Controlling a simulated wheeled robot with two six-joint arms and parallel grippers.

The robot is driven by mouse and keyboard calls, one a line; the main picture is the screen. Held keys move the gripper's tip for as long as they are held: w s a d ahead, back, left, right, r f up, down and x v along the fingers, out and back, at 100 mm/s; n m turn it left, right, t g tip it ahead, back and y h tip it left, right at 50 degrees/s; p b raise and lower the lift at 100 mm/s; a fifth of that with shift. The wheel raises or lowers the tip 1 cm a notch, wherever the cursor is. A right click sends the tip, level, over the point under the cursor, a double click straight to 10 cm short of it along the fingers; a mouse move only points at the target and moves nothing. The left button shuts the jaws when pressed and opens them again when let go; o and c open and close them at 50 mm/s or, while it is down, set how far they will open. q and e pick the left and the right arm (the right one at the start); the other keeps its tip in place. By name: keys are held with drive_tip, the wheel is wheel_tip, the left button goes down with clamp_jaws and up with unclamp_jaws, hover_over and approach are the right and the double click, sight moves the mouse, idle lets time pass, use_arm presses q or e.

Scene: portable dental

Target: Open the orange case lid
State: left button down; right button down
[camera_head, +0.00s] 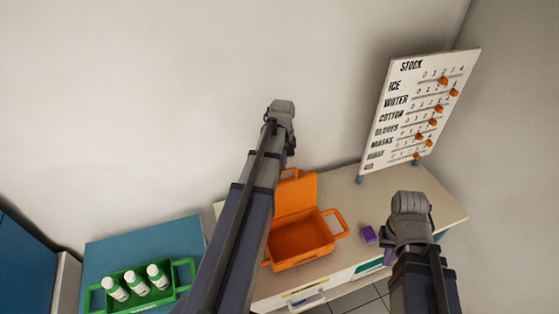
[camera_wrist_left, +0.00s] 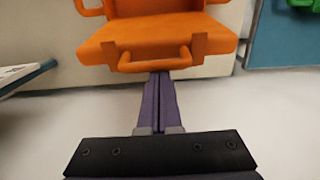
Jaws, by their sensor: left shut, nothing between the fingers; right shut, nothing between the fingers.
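The orange case (camera_head: 302,243) stands on the white table, its lid (camera_head: 297,194) raised upright at the back and its inside showing empty. The left wrist view shows the case's orange surface (camera_wrist_left: 150,30) with a handle (camera_wrist_left: 155,63). My left gripper (camera_wrist_left: 160,78) is shut, its purple fingers reaching close to this handle; I cannot tell whether they touch it. In the head view my left arm covers the case's left side, and the left fingers are hidden. My right gripper (camera_head: 389,257) is shut and empty over the table's front right, partly hidden by its wrist.
A stock board (camera_head: 415,110) with orange sliders stands at the table's back right. A green tray (camera_head: 124,310) with white bottles sits on a blue cabinet (camera_head: 150,238) at left. The wall is close behind.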

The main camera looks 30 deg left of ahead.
use_arm(q)
drive_tip(key=s+d+r+t+y, duration=0.1)
drive_tip(key=s+d+t+y, duration=0.1)
drive_tip(key=s+d, duration=0.2)
drive_tip(key=shift+d, duration=0.25)
use_arm(e)
drive_tip(key=shift+r, duration=0.2)
use_arm(q)
drive_tip(key=shift+w, duration=0.1)
